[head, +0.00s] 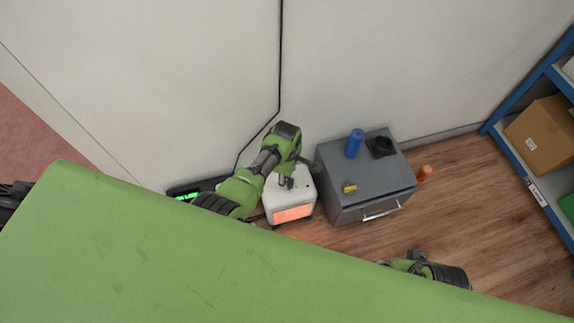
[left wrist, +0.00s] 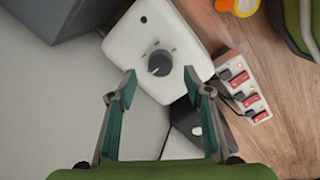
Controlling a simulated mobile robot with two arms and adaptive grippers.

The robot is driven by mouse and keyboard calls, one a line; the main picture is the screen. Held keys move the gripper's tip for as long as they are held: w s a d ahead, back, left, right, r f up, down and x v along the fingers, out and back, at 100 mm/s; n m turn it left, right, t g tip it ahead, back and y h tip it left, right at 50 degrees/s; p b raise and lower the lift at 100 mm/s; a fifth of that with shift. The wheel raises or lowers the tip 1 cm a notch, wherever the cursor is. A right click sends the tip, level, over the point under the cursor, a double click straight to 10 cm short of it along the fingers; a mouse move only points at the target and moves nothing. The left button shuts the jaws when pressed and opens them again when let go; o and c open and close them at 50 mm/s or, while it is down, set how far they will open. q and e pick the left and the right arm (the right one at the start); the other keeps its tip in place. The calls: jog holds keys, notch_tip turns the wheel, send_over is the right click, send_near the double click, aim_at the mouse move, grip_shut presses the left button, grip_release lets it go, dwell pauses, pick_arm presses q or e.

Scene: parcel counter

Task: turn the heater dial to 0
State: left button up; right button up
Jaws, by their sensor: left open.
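The heater (head: 292,214) is a white box with a glowing orange front, standing on the floor by the wall. Its white top also fills the upper middle of the left wrist view (left wrist: 187,50). On that top is a round grey dial (left wrist: 160,63) with small marks around it; I cannot read its setting. My left gripper (head: 287,182) is over the heater top in the head view. In the left wrist view its open fingers (left wrist: 160,80) stand apart, with the dial between and just beyond the tips. My right gripper (head: 418,257) is partly seen at lower right, away from the heater.
A grey cabinet (head: 358,172) stands right of the heater, with a blue can (head: 355,143), a dark round item (head: 380,146) and a yellow item (head: 350,188) on top. A power strip (left wrist: 244,90) with red switches lies beside the heater. A blue shelf (head: 550,75) is at right.

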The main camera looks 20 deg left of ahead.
pick_arm(q)
notch_tip(320, 180, up, 7)
jog(key=shift+s, duration=0.3)
jog(key=shift+a, duration=0.1)
dwell(0.5)
